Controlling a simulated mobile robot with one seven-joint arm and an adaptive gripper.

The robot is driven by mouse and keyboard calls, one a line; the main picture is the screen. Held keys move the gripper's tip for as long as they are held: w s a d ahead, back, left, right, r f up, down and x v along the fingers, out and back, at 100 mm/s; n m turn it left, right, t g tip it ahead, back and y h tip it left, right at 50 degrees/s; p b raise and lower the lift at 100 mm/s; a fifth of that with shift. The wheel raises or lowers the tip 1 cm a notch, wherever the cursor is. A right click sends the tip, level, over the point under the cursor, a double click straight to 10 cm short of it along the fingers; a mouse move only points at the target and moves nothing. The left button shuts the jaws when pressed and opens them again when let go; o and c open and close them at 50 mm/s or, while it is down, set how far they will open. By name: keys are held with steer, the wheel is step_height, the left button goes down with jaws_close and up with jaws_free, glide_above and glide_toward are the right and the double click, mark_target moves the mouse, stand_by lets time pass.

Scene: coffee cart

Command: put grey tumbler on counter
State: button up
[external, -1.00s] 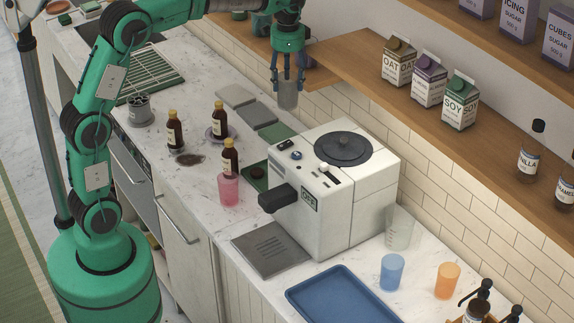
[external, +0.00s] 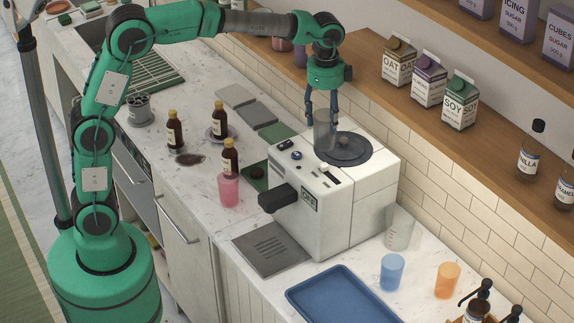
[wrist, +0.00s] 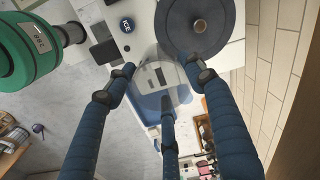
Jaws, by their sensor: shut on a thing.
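The grey tumbler (external: 325,137) is a see-through grey cup, held upright by my gripper (external: 322,120) over the top of the white coffee machine (external: 365,180). In the external view it overlaps the left part of the machine's dark round lid (external: 348,148). I cannot tell the exact gap between the tumbler's base and the machine. In the wrist view the blue fingers close around the clear tumbler (wrist: 158,76). The marble counter (external: 190,185) stretches left of the machine and in front of it.
Several brown bottles, one (external: 175,130) among them, and a pink cup (external: 229,190) stand left of the machine. A blue tray (external: 335,298), a clear pitcher (external: 400,230), a blue cup (external: 392,272) and an orange cup (external: 447,281) are at the front right. A wooden shelf (external: 470,135) with cartons runs along the wall.

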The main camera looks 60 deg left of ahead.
steer(key=s+d+f+m+p, duration=0.2)
steer(key=d+m+p, duration=0.15)
steer(key=d, duration=1.15)
steer(key=s+d+f+m+p, duration=0.1)
steer(key=s+d+m+p, duration=0.3)
steer(key=d, duration=1)
steer(key=w+d+f+m+p, duration=0.1)
steer(key=d+f+m+p, duration=0.3)
steer(key=d, duration=1.1)
steer(key=w+a+f+m+p, duration=0.1)
steer(key=w+f, duration=0.3)
steer(key=f, duration=0.4)
steer(key=w+a+f+m, duration=0.1)
steer(key=w+f+m, duration=0.1)
steer(key=w+f, duration=0.4)
steer(key=w+a+f+m+b, duration=0.1)
steer(key=w+a+f, duration=0.6)
steer(key=a+f, duration=0.1)
steer(key=shift+w+a+f+h, duration=0.3)
steer(key=shift+a+f, duration=0.1)
steer(key=shift+f, duration=0.1)
steer(key=shift+m, duration=0.25)
steer(key=shift+f+p, duration=0.3)
steer(key=shift+f, duration=2.2)
steer(key=shift+f, duration=0.15)
